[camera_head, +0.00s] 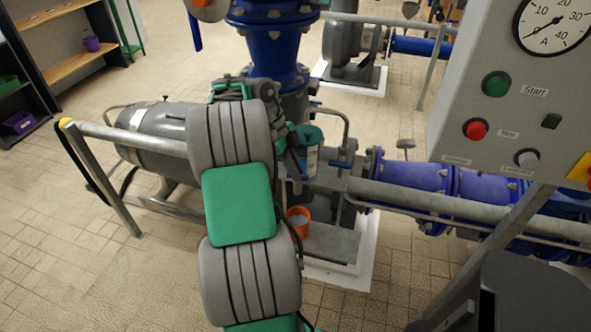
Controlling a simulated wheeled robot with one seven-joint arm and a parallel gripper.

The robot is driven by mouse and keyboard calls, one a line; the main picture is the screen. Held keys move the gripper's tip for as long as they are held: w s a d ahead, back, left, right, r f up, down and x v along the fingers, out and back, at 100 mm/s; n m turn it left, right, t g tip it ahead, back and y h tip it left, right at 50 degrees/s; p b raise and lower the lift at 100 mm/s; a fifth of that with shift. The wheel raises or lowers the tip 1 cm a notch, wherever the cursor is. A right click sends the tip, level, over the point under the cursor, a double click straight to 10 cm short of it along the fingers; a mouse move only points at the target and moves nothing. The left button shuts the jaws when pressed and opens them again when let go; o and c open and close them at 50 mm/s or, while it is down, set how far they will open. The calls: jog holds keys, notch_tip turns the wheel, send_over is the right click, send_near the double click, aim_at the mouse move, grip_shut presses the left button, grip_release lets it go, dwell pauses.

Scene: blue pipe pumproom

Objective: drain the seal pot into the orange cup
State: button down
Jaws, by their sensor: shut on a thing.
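The seal pot (308,150) is a small upright cylinder with a teal top and a pale label, beside the pump below the thick blue vertical pipe. The orange cup (298,226) stands upright below it on the grey pump base, pale inside; I cannot tell whether it holds liquid. My arm reaches in from the bottom and covers part of the view. My gripper (297,167) is at the left side of the pot, above the cup, partly hidden by my arm. It is shut on what looks like the small blue drain valve handle (301,178); the contact is unclear.
A grey motor (165,135) and a metal rail (125,137) lie to the left. A blue pipe (415,180) runs right behind another rail. A control panel (510,100) fills the upper right. Tiled floor is clear at the lower left.

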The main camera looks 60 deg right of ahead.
jog(key=c, duration=1.5)
grip_release()
jog(key=shift+r, duration=0.1)
jog(key=p+v, duration=0.3)
jog(key=v, duration=0.4)
jog(key=shift+w+r+p, duration=0.15)
jog(key=shift+r+p, duration=0.1)
jog(key=shift+p, duration=0.15)
